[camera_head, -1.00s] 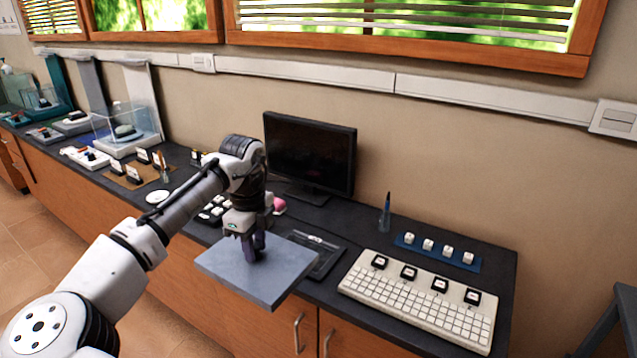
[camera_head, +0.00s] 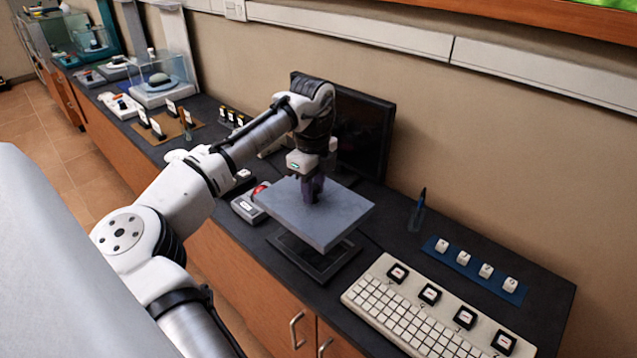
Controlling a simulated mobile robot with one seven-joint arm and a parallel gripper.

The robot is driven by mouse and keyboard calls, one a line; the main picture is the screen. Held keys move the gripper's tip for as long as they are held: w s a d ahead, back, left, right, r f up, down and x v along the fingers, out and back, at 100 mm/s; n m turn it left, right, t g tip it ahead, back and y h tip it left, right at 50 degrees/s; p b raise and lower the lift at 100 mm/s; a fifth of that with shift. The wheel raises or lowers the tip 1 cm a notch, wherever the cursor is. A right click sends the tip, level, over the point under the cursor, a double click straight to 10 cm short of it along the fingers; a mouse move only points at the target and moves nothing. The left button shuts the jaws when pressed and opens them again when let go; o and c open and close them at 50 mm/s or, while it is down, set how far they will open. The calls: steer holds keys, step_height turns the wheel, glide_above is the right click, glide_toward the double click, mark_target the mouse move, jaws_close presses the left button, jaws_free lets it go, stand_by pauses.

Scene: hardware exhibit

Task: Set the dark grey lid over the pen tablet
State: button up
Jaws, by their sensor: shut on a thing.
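The dark grey lid (camera_head: 322,219) is a flat square slab held level in the air above the counter. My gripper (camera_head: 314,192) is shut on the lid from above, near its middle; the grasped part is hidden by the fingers. The pen tablet (camera_head: 318,268) lies flat on the counter, a thin dark rectangle. The lid hangs above its far part and hides that part. The near edge and right part of the tablet show below the lid, with a gap between the two.
A white keyboard (camera_head: 418,322) lies right of the tablet. A blue strip with white keycaps (camera_head: 474,266) and a pen in a holder (camera_head: 417,212) stand behind it. A grey device with a red ball (camera_head: 247,207) sits left of the lid. A black monitor (camera_head: 364,137) stands behind.

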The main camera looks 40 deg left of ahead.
steer(key=shift+f+b, duration=2.15)
steer(key=shift+b, duration=0.1)
steer(key=shift+f+b, duration=0.45)
steer(key=shift+f, duration=2.75)
steer(key=shift+r+p, duration=0.1)
steer(key=shift+p, duration=1.1)
steer(key=shift+f+b, duration=0.35)
steer(key=shift+f, duration=0.6)
steer(key=o, duration=1.6)
